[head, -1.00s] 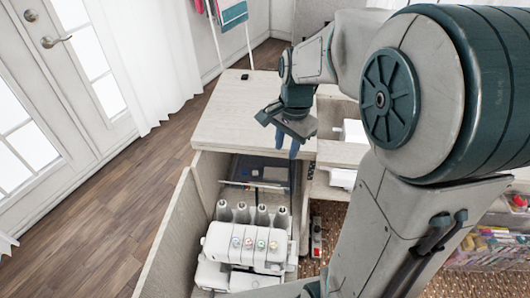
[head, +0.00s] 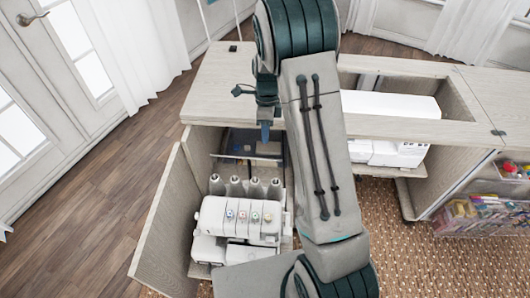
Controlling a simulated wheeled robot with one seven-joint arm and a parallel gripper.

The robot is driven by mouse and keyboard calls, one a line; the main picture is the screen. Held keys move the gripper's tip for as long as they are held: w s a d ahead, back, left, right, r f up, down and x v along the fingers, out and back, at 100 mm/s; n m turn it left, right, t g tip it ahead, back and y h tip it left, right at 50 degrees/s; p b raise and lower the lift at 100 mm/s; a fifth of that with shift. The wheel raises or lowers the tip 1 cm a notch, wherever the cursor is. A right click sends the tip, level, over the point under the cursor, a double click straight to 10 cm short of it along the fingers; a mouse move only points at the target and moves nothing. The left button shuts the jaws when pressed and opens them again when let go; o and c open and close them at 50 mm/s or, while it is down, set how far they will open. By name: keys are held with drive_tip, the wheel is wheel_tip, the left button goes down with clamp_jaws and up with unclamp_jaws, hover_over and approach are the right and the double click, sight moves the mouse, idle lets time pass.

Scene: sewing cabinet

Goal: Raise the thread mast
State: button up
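The white serger (head: 238,222) sits in the open left bay of the cabinet, with coloured dials on its front. Several grey thread cones (head: 246,188) stand in a row behind it. A thin dark bar with a short post, which looks like the thread mast (head: 237,157), shows low behind the cones. My gripper (head: 265,133) points down above the bay's back right, near the tabletop's front edge. It appears apart from the mast, though depth is hard to judge. Its fingers overlap in this view, so their opening is unclear.
The cabinet top (head: 222,95) is mostly bare, with a small black object (head: 233,48) at its back. The cabinet door (head: 165,225) stands open at left. A white sewing machine (head: 385,152) sits in the right bay. Clear plastic bins (head: 485,215) stand at far right.

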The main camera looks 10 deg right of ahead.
wheel_tip(320, 180, down, 9)
drive_tip(key=s, duration=0.1)
drive_tip(key=shift+s+a+r, duration=0.15)
drive_tip(key=shift+s+a, duration=0.1)
drive_tip(key=shift+s, duration=0.1)
drive_tip(key=shift+r, duration=0.1)
clamp_jaws()
